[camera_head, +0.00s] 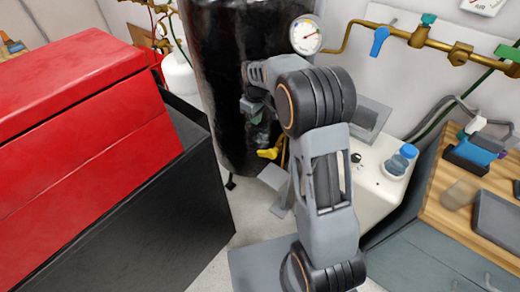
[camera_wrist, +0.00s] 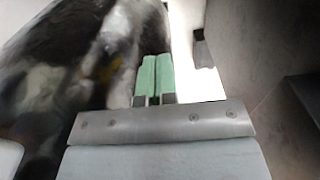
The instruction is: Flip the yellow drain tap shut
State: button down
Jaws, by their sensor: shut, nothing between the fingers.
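The yellow drain tap (camera_head: 268,154) is low on the front of the glossy black tank (camera_head: 215,60) in the head view. A thin yellowish pipe runs down beside it. My gripper (camera_head: 255,117) is above the tap in the picture and slightly to its left, close to the tank, partly hidden by my wrist. The wrist view shows its two green fingers (camera_wrist: 153,80) shut together with nothing between them. The tank's dark, reflective side (camera_wrist: 45,75) fills the left of that view. A faint yellow blur shows there, and I cannot tell whether it is the tap or a reflection.
A red toolbox (camera_head: 90,110) on a dark cabinet (camera_head: 130,225) stands left. A gauge (camera_head: 306,34) and brass pipe with a blue-handled valve (camera_head: 380,40) are above right. A blue-capped container (camera_head: 402,160) and wooden worktop (camera_head: 440,205) are right. Some floor below the tank is clear.

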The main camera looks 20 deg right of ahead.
jog(key=shift+f, duration=0.2)
jog(key=b, duration=0.2)
send_over(260, 151)
jog(key=f, duration=1.2)
jog(key=shift+w+a, duration=0.25)
jog(key=shift+a, duration=0.05)
jog(key=shift+s+d+f, duration=0.25)
jog(key=shift+s+f, duration=0.05)
jog(key=shift+f, duration=0.25)
